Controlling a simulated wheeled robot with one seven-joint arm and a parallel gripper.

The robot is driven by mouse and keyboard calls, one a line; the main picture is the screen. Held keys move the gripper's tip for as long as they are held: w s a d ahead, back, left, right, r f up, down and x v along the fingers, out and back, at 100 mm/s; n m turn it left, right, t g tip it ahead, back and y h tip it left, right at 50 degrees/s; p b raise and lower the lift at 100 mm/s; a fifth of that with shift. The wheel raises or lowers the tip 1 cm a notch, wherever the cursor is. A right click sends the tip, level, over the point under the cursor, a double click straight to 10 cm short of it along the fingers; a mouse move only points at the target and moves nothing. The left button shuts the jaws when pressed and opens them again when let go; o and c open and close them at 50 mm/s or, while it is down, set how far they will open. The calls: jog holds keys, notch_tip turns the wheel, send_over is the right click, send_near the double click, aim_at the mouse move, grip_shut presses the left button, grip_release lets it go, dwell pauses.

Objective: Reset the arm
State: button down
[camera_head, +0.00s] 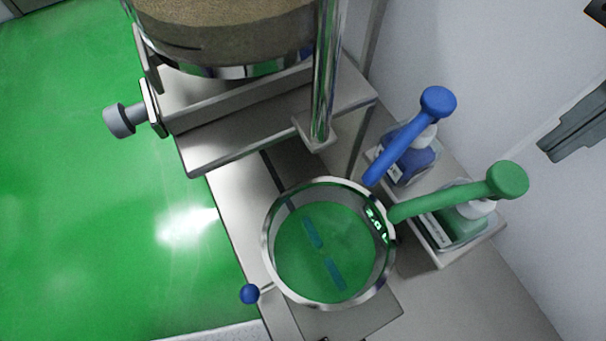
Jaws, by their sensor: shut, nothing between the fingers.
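My gripper is not in view in the head view, and no part of my arm can be made out for sure. A round steel pot (267,262) stands on the metal bench at lower middle. Its inside looks green with two blue bars, and a lit readout like "2.0 L" shows at its right inner wall; I cannot tell liquid from reflection. A blue ball knob (249,294) sticks out at its lower left.
A large vessel with brown contents (235,30) sits on a metal stand (250,125) with a grey knob (119,121). Blue (408,160) and green (465,222) handled bottles stand in a wall-side rack. A grey fixture (577,126) is at right. Green floor (80,200) is clear at left.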

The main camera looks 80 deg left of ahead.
notch_tip(320, 180, up, 2)
jog(key=shift+r+p, duration=0.1)
jog(key=shift+p, duration=0.5)
jog(key=shift+s, duration=0.1)
